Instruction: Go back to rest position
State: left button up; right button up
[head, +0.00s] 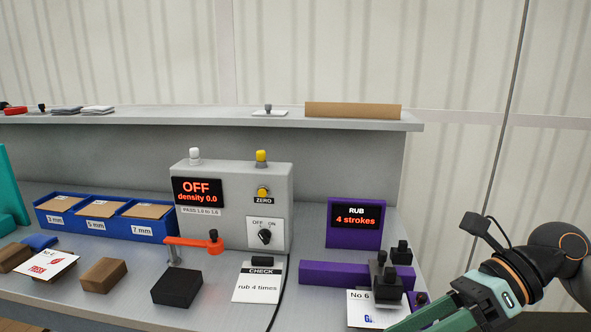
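My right arm comes in from the right edge. Its teal and green gripper (440,315) slants down to the left and runs off the bottom edge near the purple fixture. The fingertips are cut off, so I cannot tell whether it is open or shut or holds anything. My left gripper and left arm are not in view.
A grey tester (281,185) reads OFF, density 0.0. A purple display (356,231) reads RUB 4 strokes, behind a purple fixture (327,273) with black knobs. Blue bins (152,233), blocks and cards lie left. A black block (177,288) sits near the front.

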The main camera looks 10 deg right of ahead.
jog(key=w+a+r+m+t+y+p, duration=0.25)
jog(key=w+a+m+t+y, duration=0.45)
jog(key=m, duration=0.7)
jog(key=w+d+f+m+t+h+p, duration=0.1)
jog(key=d+f+m+t+h+p, duration=0.15)
jog(key=f+m+t+h, duration=0.55)
jog(key=w+d+f+m+t+h+p, duration=0.1)
jog(key=w+d+f+m+t+h, duration=0.25)
jog(key=m, duration=0.75)
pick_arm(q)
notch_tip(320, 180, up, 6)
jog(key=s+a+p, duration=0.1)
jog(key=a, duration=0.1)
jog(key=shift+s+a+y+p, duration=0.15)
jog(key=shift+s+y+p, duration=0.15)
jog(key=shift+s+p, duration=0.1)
pick_arm(e)
jog(key=s+f+m+g+h, duration=0.2)
jog(key=s+f+m+g, duration=0.2)
jog(key=s+f, duration=0.5)
jog(key=s+f+m+g+h, duration=0.3)
jog(key=s+f+m+g, duration=0.2)
jog(key=f, duration=1.1)
jog(key=s+m, duration=0.3)
jog(key=s, duration=0.1)
jog(key=shift+s+d+f, duration=0.25)
jog(key=shift+s+d, duration=0.1)
jog(key=shift+s, duration=0.05)
jog(key=shift+h, duration=0.25)
